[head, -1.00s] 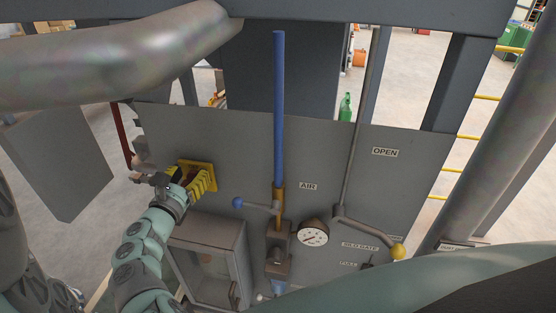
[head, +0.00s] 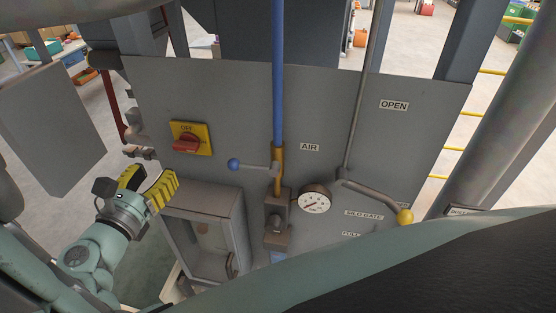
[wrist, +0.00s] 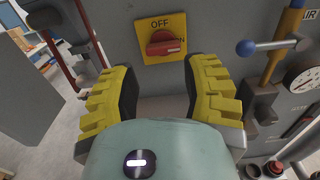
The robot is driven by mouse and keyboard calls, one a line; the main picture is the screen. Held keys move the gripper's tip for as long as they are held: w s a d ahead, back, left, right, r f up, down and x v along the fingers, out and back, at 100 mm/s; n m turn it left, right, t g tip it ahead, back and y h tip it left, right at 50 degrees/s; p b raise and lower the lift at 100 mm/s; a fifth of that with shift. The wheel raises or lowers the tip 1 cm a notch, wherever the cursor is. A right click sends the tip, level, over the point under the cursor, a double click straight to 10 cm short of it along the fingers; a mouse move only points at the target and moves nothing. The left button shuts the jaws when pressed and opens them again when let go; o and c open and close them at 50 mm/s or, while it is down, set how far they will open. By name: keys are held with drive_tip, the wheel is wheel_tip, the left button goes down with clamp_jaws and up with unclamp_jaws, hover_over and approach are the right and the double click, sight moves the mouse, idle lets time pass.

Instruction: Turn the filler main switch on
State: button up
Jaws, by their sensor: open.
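The filler main switch is a red rotary knob (head: 187,144) on a yellow plate (head: 205,133), set on the grey panel. In the wrist view the knob (wrist: 163,44) lies roughly level, with a white mark at its right end beside the partly covered "ON" lettering. "OFF" is printed above the knob. My gripper (head: 152,180) is open and empty, below and left of the switch in the head view and apart from it. In the wrist view its two yellow-padded fingers (wrist: 163,72) are spread, with the switch beyond them and nothing between them.
Right of the switch are a blue-knobbed air lever (head: 236,164), a gauge (head: 314,199) and a yellow-knobbed lever (head: 404,216). A grey box (head: 205,190) juts out below the switch. A grey plate (head: 52,125) stands at the left.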

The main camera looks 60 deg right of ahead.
drive_tip(key=w+a+f+n+t+y+p, duration=0.1)
drive_tip(key=w+a+t+y, duration=0.3)
drive_tip(key=a, duration=0.5)
drive_tip(key=w+a+f+t+y+p, duration=0.1)
drive_tip(key=w+a+f+t+y, duration=0.2)
drive_tip(key=w+a+y, duration=0.4)
drive_tip(key=shift+a+f+n+t+y, duration=0.4)
drive_tip(key=shift+a+t+y, duration=0.2)
drive_tip(key=shift+a+y, duration=0.5)
drive_tip(key=shift+a+r, duration=0.1)
drive_tip(key=shift+a, duration=0.15)
